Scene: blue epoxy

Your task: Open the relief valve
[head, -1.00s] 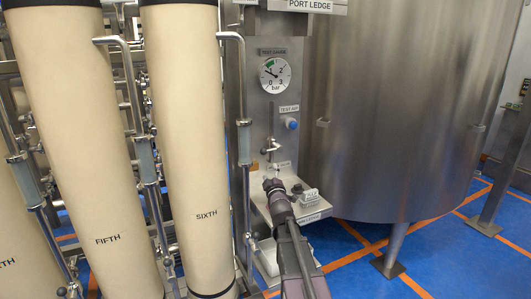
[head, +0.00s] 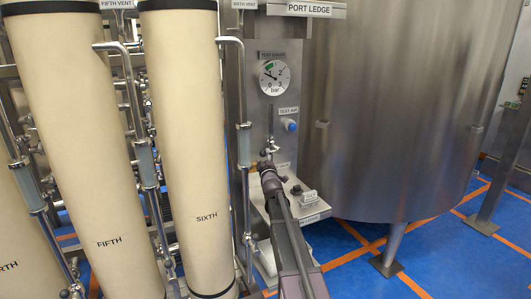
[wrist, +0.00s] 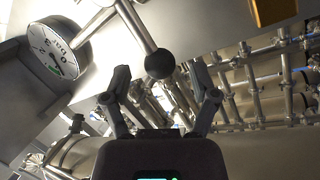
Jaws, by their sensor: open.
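My gripper (head: 265,164) is at the front of the steel panel, just below a small metal valve fitting (head: 270,147) beneath the gauge. In the wrist view my gripper (wrist: 163,84) is open and empty. A metal lever (wrist: 136,26) with a black ball knob (wrist: 160,64) at its end comes down from the top, and the knob appears between or just beyond the fingertips. I cannot tell whether they touch. A small label (head: 284,165) by the fitting is unreadable, so I cannot confirm which part is the relief valve.
The test gauge (head: 274,77) and the blue test air knob (head: 291,125) are on the panel above. A ledge (head: 312,211) with small fittings lies below. The SIXTH column (head: 190,150) stands close on the left, a large steel tank (head: 400,110) on the right.

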